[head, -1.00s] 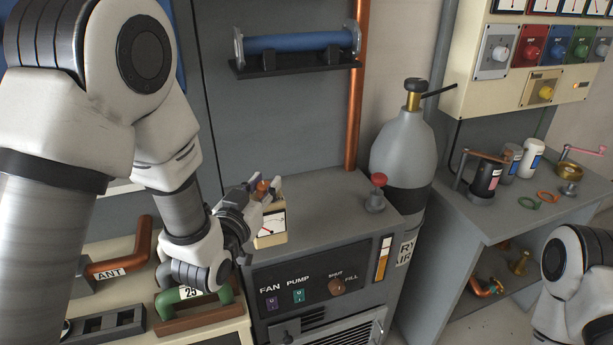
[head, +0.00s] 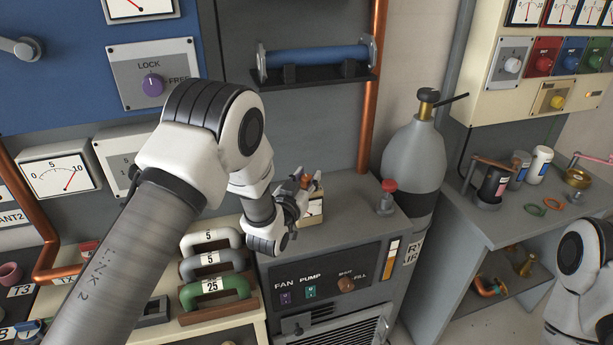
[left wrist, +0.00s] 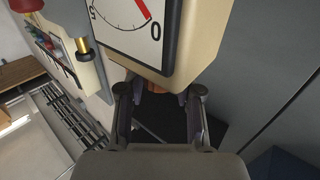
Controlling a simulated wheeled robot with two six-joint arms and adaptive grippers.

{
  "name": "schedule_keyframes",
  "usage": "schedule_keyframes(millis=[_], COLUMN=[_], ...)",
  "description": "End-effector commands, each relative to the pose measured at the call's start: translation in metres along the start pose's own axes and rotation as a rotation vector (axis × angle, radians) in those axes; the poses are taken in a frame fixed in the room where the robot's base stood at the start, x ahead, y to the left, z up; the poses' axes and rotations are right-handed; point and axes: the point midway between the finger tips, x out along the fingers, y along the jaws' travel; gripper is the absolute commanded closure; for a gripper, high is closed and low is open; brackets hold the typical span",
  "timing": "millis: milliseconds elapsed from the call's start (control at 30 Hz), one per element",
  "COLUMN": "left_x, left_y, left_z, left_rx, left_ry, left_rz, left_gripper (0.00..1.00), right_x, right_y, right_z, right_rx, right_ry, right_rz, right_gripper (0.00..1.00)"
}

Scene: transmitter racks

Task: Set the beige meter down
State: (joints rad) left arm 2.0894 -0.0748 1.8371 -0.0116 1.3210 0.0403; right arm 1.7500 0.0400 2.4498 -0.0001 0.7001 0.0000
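The beige meter (head: 314,209), a small box with a white dial and an orange-brown knob on top, is upright at the grey cabinet's top (head: 345,205). I cannot tell whether its base touches the surface. My left gripper (head: 306,182) is at the knob, its fingers on either side and shut on it. In the left wrist view the meter (left wrist: 180,45) fills the upper middle, its dial facing up-left; a bit of the knob shows between my fingertips (left wrist: 160,90). My right arm is at the lower right edge; its gripper is out of view.
A red-capped valve (head: 386,197) stands on the cabinet top, right of the meter. A grey gas cylinder (head: 413,160) is behind it. A blue tube on a bracket (head: 318,58) hangs above. Handled plugs (head: 215,288) stand to the left. Cabinet top between meter and valve is clear.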

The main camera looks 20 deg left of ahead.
Motion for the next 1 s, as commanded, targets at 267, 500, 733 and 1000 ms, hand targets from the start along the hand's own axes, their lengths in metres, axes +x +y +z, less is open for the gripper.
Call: schedule_keyframes(millis=[267, 500, 733, 1000], left_x=[0.000, -0.021, -0.080, -0.120], left_y=[0.000, 0.000, 0.000, 0.000], left_z=[-0.001, 0.003, 0.004, 0.001], left_rx=[0.000, 0.000, 0.001, 0.000], left_ry=[0.000, -0.001, -0.003, -0.001], left_rz=[0.000, 0.000, 0.000, 0.000], left_gripper=[0.44, 0.44, 0.44, 0.44], right_x=[0.000, 0.009, 0.029, 0.038], right_y=[0.000, 0.000, 0.000, 0.000], right_z=[0.000, 0.000, 0.000, 0.000], right_rx=[0.000, 0.000, 0.000, 0.000], right_ry=[0.000, 0.000, 0.000, 0.000], right_rz=[0.000, 0.000, 0.000, 0.000], right_gripper=[0.60, 0.60, 0.60, 0.60])
